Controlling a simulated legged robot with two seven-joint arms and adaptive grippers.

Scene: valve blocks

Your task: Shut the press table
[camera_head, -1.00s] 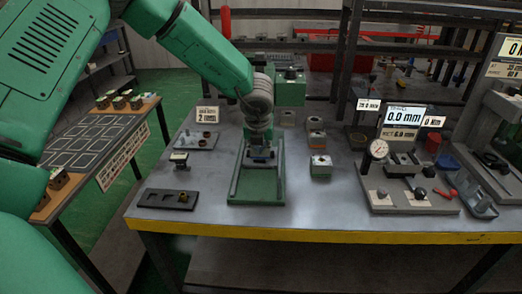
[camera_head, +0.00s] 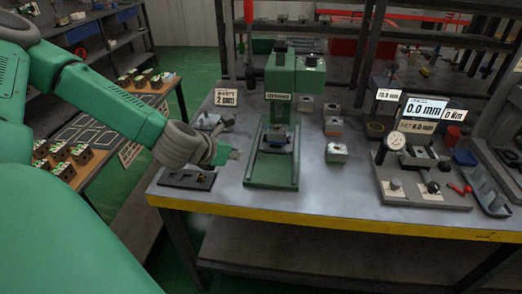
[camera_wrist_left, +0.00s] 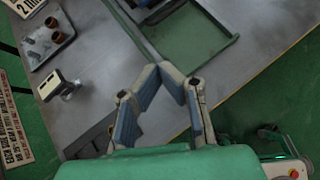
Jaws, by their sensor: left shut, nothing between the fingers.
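The green press (camera_head: 280,95) stands on the grey workbench, with its green table (camera_head: 271,174) extending toward the front edge. A small dark fixture with a light block (camera_head: 278,140) sits on the table beneath the press head. My left gripper (camera_head: 232,154) is just left of the press table, low over the bench, with a gap between them. In the left wrist view its two blue-padded fingers (camera_wrist_left: 171,72) meet at the tips with nothing between them. The green table (camera_wrist_left: 190,38) lies beyond the fingertips there. My right gripper is not in view.
A dark holed plate (camera_head: 187,179) lies left of the press near the yellow front edge. Several small blocks (camera_head: 336,152) line the right side. A dial gauge station (camera_head: 396,142) stands farther right. The bench between blocks and gauge is clear.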

